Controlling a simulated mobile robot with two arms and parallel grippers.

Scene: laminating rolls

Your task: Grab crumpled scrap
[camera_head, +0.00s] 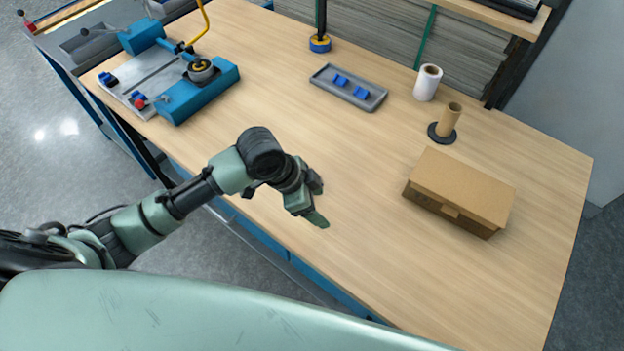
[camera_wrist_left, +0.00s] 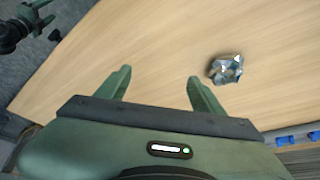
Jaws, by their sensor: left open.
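The crumpled scrap (camera_wrist_left: 226,69) is a small, shiny silver-grey wad lying on the wooden table in the left wrist view. I cannot see it in the head view, where my arm may hide it. My left gripper (camera_head: 318,203) is low over the table, left of the brown box. In the left wrist view my left gripper (camera_wrist_left: 160,77) has its two green fingers spread with nothing between them. The scrap lies just right of the right-hand finger there, apart from it. A dark green and black arm part, probably my right arm, shows at that view's upper left.
A brown cardboard box (camera_head: 460,190) stands at the right. Behind are a grey tray (camera_head: 377,102) with blue clips, a white roll (camera_head: 427,83) and a cardboard core (camera_head: 450,118) on a black disc. A blue machine (camera_head: 195,95) occupies the left end. The table's middle is clear.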

